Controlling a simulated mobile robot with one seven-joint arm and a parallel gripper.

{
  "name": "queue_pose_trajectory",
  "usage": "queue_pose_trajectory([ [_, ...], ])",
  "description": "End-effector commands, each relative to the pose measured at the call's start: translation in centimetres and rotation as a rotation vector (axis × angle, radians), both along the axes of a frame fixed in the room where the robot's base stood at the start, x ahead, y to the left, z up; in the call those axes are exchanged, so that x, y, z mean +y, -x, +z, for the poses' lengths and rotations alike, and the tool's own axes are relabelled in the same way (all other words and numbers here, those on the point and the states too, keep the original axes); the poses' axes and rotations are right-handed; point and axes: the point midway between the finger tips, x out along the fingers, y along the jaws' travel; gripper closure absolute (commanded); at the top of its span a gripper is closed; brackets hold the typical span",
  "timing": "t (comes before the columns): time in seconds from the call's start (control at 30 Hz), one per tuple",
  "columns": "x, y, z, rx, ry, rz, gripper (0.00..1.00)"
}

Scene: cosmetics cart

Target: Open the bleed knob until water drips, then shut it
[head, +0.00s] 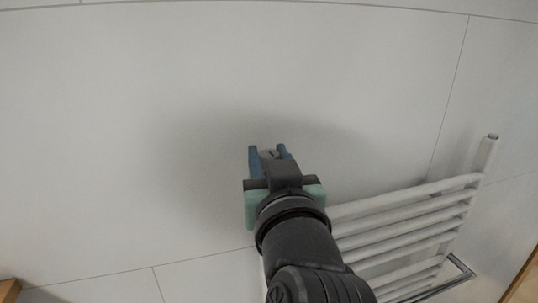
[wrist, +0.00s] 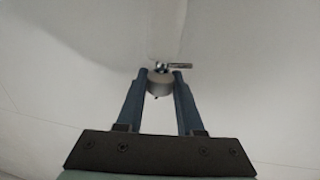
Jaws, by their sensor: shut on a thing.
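My gripper (head: 267,152) reaches towards the pale tiled wall, its two blue fingers shut on a small pale grey round knob (head: 269,154). In the wrist view the bleed knob (wrist: 159,84) sits between the fingertips, with a small dark mark at its lower edge. A shiny metal valve piece (wrist: 178,65) shows just behind the knob and sticks out to the right. My arm and gripper hide much of the area around the knob in the head view. I see no water drop in either view.
A white ladder-style towel radiator (head: 408,212) stands to the right of my arm, its bars close to it. A metal rail or frame (head: 462,267) shows at its lower right. Wooden edges show in both lower corners. The wall left of my gripper is bare.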

Motion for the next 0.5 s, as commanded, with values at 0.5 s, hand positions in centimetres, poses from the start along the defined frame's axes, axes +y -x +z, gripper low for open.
queue_pose_trajectory([
  [0.5,-0.35,-0.1,-0.13,-0.002,0.001,0.448,1.0],
])
